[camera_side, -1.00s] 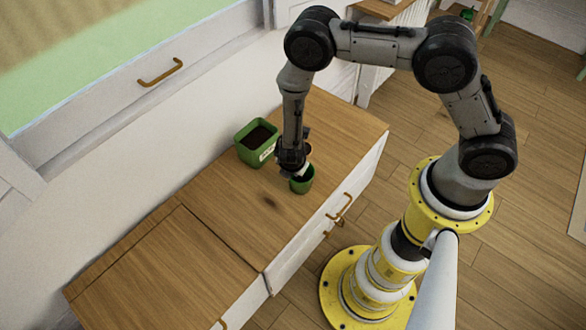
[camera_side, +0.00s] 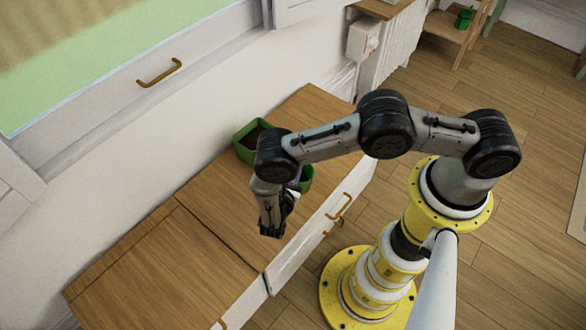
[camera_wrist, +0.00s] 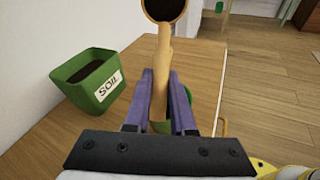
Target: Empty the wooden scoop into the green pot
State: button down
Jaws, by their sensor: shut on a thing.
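My gripper (camera_wrist: 173,78) is shut on the handle of the wooden scoop (camera_wrist: 161,60), between its two purple fingers. The scoop's round bowl (camera_wrist: 165,8) is cut off by the top of the wrist view and holds dark soil. The scoop is mostly hidden by my arm in the side view. The green pot (camera_side: 308,179) stands on the wooden counter, partly covered by my wrist in the side view. In the wrist view, a bit of the pot (camera_wrist: 160,127) shows below and behind the handle and fingers; its inside cannot be seen clearly.
A green box labelled SOIL (camera_wrist: 92,82) holds dark soil and stands left of the scoop on the counter (camera_side: 215,225), against the white wall. The near part of the counter is clear. Drawers with handles (camera_side: 340,206) are at its front.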

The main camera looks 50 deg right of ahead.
jog(key=shift+w+d+f+n+t+h, duration=0.15)
jog(key=shift+d+f+t+h, duration=0.2)
jog(key=shift+h, duration=0.45)
jog(key=shift+w+d+f+n+t+h, duration=0.15)
jog(key=shift+d+f+t+h, duration=0.2)
jog(key=shift+h, duration=0.45)
jog(key=shift+d+r, duration=0.1)
jog(key=shift+d, duration=0.05)
dwell(0.5)
jog(key=w+d+r+m+g+y, duration=0.2)
jog(key=w+d+r+g+y, duration=0.15)
jog(key=y, duration=0.65)
jog(key=s+a+r+y, duration=0.1)
jog(key=r+y, duration=0.1)
jog(key=s+a+r+g+y, duration=0.1)
jog(key=r+y, duration=0.1)
jog(key=r, duration=0.1)
jog(key=s+a+r+g+y, duration=0.1)
jog(key=a+r+y, duration=0.1)
jog(key=r+y, duration=0.1)
jog(key=shift+s+g, duration=0.2)
jog(key=shift+g, duration=0.05)
jog(key=shift+s+a+r+y, duration=0.25)
jog(key=shift+a+r+y, duration=0.1)
jog(key=shift+r, duration=0.35)
